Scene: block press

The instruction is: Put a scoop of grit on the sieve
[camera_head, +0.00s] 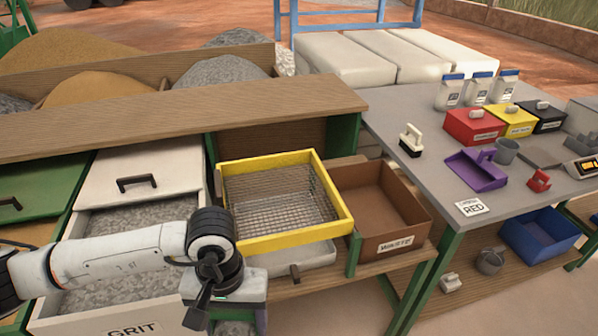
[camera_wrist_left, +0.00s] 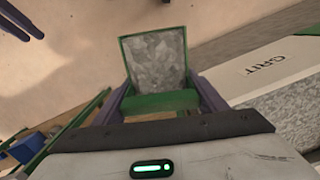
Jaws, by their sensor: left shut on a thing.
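My left gripper (camera_head: 238,312) is in front of the grit drawer, left of and nearer than the sieve. In the left wrist view my left gripper (camera_wrist_left: 165,100) is shut on the green handle of a scoop. The scoop (camera_wrist_left: 155,65) has a green rim and is filled with grey grit; in the head view it is mostly hidden. The grit drawer (camera_head: 95,308) is pulled open and holds grey grit. The sieve (camera_head: 290,238) has a yellow frame around wire mesh that looks bare. Purple prongs (camera_wrist_left: 25,20) at the wrist view's upper left may be my right gripper.
A brown box (camera_head: 395,240) stands right of the sieve, and a pale tray (camera_head: 310,258) lies under it. A wooden shelf (camera_head: 180,118) runs behind. The grey table (camera_head: 405,100) at right carries coloured boxes, bottles and a purple scoop (camera_head: 475,170). A blue bin (camera_head: 540,240) is below.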

